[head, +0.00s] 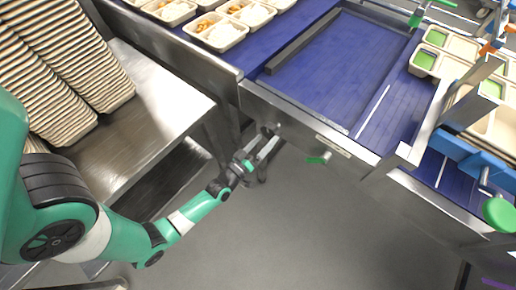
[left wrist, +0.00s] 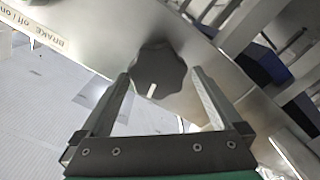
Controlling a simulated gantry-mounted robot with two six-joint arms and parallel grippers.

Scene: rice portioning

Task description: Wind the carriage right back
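A dark grey lobed knob (left wrist: 160,75) with a white pointer mark sits on the metal front panel in the left wrist view. My left gripper (left wrist: 162,92) is open, with one finger on each side of the knob; I cannot tell whether they touch it. In the head view my left gripper (head: 266,148) is at the front rail of the conveyor, its fingers apart. What looks like the carriage, a metal frame (head: 428,112) with blue and green fittings, stands across the belt at the right. My right gripper is not in view.
A label reading BRAKE off/on (left wrist: 32,32) is on the panel; a green lever (head: 318,159) shows by the rail. Filled trays (head: 219,36) stand on the blue belt (head: 345,65). Stacked empty trays (head: 65,75) are on a metal table (head: 150,120) at left. The belt's middle is clear.

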